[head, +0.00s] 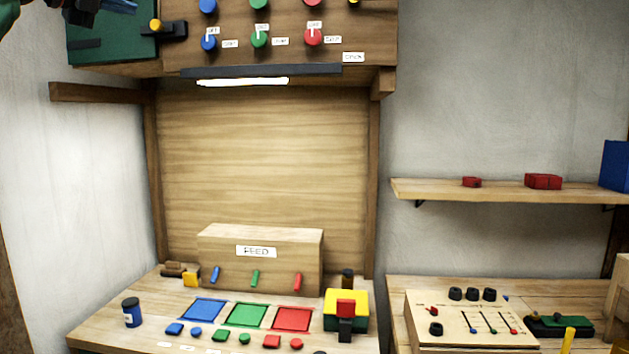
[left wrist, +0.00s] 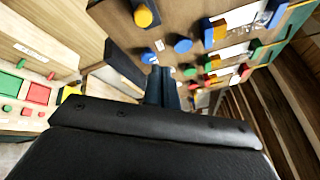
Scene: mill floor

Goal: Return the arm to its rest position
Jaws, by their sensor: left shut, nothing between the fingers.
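My left gripper (head: 120,5) shows at the top left edge of the head view, in front of the dark green panel (head: 105,38) of the upper cabinet. Most of its arm is cut off by the frame. In the left wrist view the gripper's dark fingers (left wrist: 161,84) are together with nothing between them. They point toward the underside and knob front of the upper cabinet (left wrist: 160,30). I cannot tell the exact gap to it. My right gripper is in neither view.
The upper cabinet (head: 330,60) carries blue, green and red knobs and a yellow-tipped latch (head: 160,27). Below are a bench with a FEED box (head: 260,262), coloured squares and pieces, and a blue jar (head: 131,312). A shelf (head: 500,191) and second bench stand right.

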